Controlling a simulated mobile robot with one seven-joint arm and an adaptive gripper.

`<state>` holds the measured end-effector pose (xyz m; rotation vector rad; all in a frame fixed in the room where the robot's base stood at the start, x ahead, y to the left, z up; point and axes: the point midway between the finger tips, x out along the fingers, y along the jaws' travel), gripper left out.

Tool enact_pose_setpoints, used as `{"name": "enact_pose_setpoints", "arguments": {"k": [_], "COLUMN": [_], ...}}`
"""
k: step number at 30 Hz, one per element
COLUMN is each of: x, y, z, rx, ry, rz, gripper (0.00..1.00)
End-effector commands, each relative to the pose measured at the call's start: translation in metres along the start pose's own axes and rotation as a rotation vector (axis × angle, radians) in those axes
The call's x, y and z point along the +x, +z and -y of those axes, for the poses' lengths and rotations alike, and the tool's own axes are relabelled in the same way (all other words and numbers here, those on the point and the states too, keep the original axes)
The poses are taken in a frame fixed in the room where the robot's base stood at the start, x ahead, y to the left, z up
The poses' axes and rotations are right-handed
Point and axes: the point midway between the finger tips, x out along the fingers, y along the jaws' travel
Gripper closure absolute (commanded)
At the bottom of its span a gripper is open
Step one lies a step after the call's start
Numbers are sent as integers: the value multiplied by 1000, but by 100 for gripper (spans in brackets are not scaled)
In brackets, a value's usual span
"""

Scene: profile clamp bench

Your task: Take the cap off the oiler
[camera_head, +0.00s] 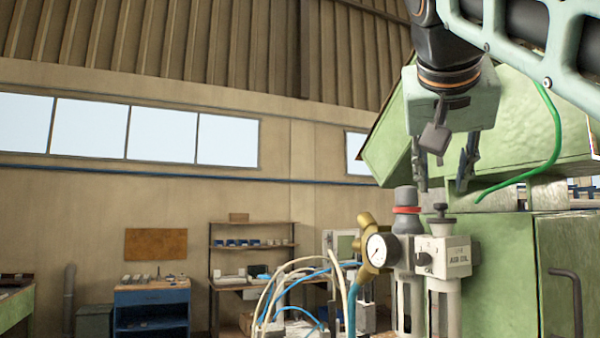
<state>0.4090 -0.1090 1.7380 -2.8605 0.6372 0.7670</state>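The oiler (444,256) is a pale block marked AIR OIL, with a dark knob on its front and a bowl with a dark window below. Its dark grey cap (441,212) sits upright on top. My gripper (442,186) points down above the cap, its two dark fingers spread apart with nothing seen between them. The fingertips look a little higher than the cap; the exact gap in depth I cannot tell.
Left of the oiler stands a regulator with a grey knob and red ring (406,210), a pressure gauge (377,250) and a brass fitting. Blue and cream hoses (290,283) loop further left. A green machine cabinet (500,270) stands close on the right.

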Motion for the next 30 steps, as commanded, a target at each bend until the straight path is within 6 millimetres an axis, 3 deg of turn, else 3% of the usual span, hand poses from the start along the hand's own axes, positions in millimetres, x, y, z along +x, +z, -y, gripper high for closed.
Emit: {"name": "enact_pose_setpoints", "arguments": {"k": [30], "x": [78], "y": [1], "z": [0], "rx": [-1], "ry": [0], "rz": [1], "gripper": [70]}}
